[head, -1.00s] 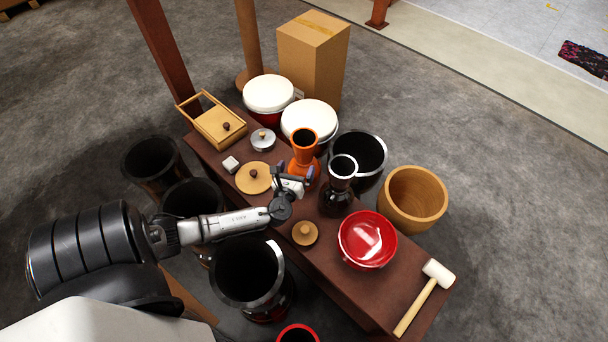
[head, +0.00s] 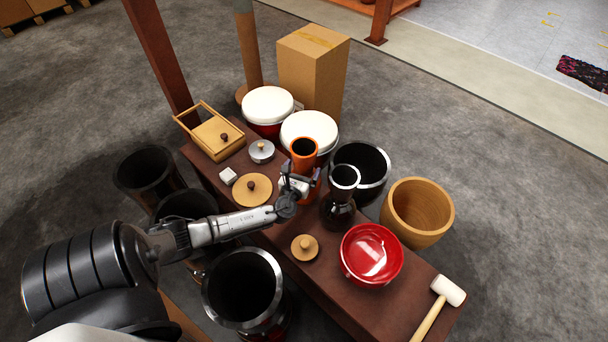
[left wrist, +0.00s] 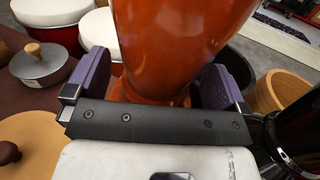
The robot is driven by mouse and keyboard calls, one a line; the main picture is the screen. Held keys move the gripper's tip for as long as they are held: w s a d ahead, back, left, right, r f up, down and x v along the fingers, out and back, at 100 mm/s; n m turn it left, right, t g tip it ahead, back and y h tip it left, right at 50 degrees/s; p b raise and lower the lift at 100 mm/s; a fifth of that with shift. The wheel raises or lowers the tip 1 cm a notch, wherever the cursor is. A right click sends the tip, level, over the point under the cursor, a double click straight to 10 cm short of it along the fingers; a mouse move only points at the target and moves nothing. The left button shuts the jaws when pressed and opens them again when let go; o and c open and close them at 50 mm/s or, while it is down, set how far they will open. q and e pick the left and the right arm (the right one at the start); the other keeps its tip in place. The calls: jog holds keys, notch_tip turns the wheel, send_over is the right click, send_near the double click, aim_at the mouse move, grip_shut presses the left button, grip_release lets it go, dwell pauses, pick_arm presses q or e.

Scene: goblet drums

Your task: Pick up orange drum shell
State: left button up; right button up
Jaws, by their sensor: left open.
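The orange drum shell (head: 304,152) stands upright on the brown bench (head: 330,268), with a dark open mouth on top. My left gripper (head: 297,180) is at its lower body on the near side. In the left wrist view the orange drum shell (left wrist: 178,50) stands between the two purple finger pads of the left gripper (left wrist: 160,85). The fingers are open, one on each side, and a narrow gap shows by the left pad. Contact at the right pad is unclear. The shell's base is partly hidden by the gripper body. My right gripper is not in view.
A black goblet drum shell (head: 340,198) stands close on the right. A wooden disc lid (head: 252,190) and a small knobbed lid (head: 304,246) lie nearby. A red bowl (head: 371,254) and a mallet (head: 438,306) are farther right. White-topped drums (head: 309,128) stand behind the bench.

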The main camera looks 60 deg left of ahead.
aim_at(299, 158)
pick_arm(q)
jog(key=shift+s, duration=0.1)
jog(key=shift+c, duration=0.8)
jog(key=c, duration=1.1)
notch_tip(299, 158, up, 9)
jog(key=p, duration=0.5)
jog(key=shift+c, duration=0.3)
jog(key=shift+r+p, duration=0.5)
jog(key=shift+r, duration=0.1)
